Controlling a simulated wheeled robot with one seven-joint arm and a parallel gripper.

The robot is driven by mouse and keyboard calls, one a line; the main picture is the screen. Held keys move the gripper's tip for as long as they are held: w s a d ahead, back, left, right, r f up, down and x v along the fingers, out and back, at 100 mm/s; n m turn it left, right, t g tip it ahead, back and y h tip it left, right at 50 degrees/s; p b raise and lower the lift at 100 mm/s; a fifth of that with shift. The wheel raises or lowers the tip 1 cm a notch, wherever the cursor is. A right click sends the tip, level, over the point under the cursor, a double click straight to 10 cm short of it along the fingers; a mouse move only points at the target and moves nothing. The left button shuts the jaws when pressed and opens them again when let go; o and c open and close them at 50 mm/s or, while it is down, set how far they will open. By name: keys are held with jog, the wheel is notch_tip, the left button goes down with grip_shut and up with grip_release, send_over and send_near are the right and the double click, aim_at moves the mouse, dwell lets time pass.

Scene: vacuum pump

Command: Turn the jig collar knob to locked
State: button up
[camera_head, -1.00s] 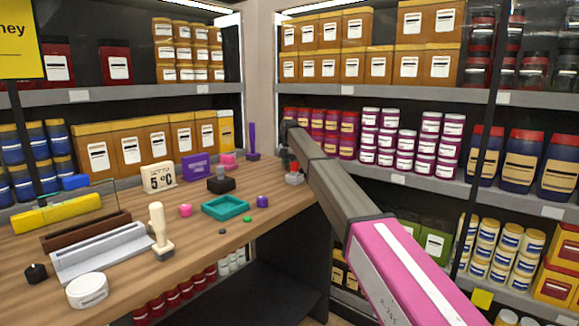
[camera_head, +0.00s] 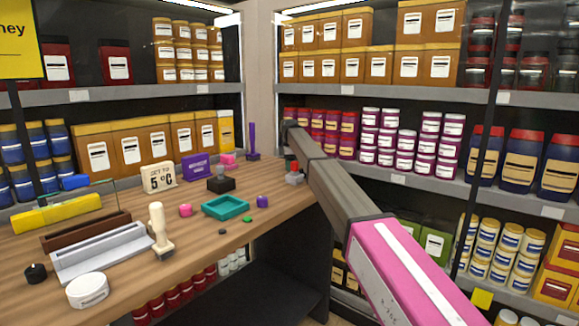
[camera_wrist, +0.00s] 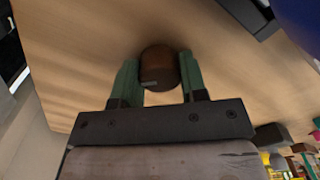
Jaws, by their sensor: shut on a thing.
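A round dark-brown knob (camera_wrist: 160,68) sits between the two green fingers of my gripper (camera_wrist: 158,78) in the wrist view. The fingers touch or nearly touch its sides, and a small pale mark shows on its near edge. In the head view my arm reaches to the table's right end, where a small grey block with a red part (camera_head: 294,178) stands by the arm's end. My fingers are hidden there by the arm. I cannot tell the knob's lock position.
Stocked shelves stand behind and right. A dark-blue shape (camera_wrist: 301,20) fills the wrist view's upper right corner.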

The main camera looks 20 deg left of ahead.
jog(key=shift+m, duration=0.5)
jog(key=o, duration=0.9)
jog(key=shift+r, duration=0.1)
notch_tip(320, 180, up, 11)
jog(key=shift+f, duration=0.2)
